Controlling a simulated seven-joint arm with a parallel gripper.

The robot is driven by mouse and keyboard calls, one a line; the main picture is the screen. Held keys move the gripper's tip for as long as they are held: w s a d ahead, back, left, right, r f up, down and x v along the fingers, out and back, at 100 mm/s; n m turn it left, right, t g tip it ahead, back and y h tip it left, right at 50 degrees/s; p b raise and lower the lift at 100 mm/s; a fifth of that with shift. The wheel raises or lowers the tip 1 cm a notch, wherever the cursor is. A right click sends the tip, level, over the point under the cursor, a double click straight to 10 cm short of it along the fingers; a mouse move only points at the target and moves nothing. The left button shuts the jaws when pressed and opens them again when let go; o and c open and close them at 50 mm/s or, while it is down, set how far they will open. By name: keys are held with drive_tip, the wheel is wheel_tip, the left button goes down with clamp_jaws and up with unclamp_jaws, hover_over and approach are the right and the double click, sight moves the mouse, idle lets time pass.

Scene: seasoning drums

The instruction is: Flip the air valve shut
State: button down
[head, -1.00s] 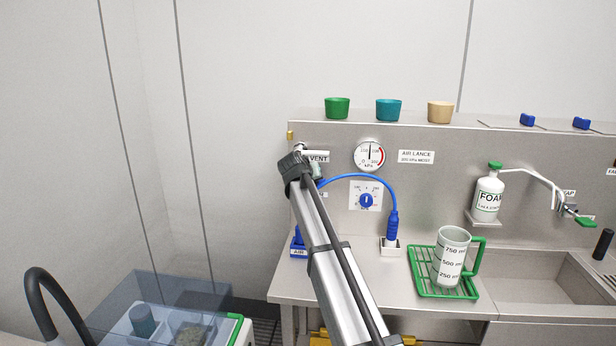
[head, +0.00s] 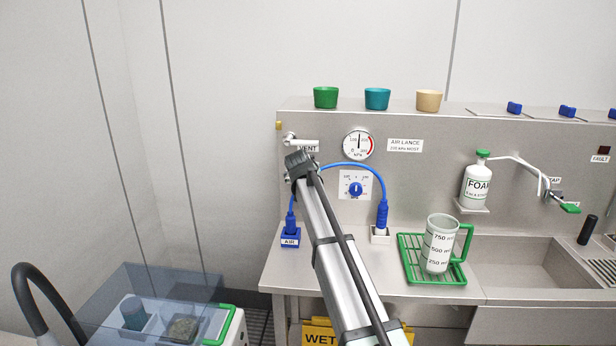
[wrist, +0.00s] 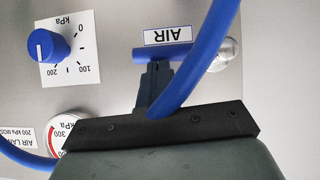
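The air valve's blue lever (wrist: 165,53) lies level in the wrist view, beside the upside-down AIR label (wrist: 168,36). Its round metal pivot (wrist: 228,52) is at the right end. My gripper (wrist: 157,68) shows as narrow dark fingers close together, their tips at the lever's edge. I cannot tell whether they touch it. A blue hose (wrist: 195,65) crosses in front of part of the fingers and the lever's right part. In the head view my arm's end hides the air lever and my fingers, below the VENT label (head: 307,148).
A pressure gauge (head: 358,145) and blue regulator knob (head: 355,189) are right of my arm. A blue hose (head: 375,175) loops to a socket (head: 380,235). A jug (head: 438,245) stands on a green rack (head: 418,275). A clear-lidded box (head: 150,290) is at lower left.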

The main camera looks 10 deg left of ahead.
idle(0.3)
drive_tip(key=w+r+v, duration=0.1)
drive_tip(key=r+v, duration=0.1)
drive_tip(key=v, duration=1)
drive_tip(key=shift+d+r, duration=0.25)
drive_tip(key=shift+r, duration=0.15)
drive_tip(key=shift+s, duration=0.1)
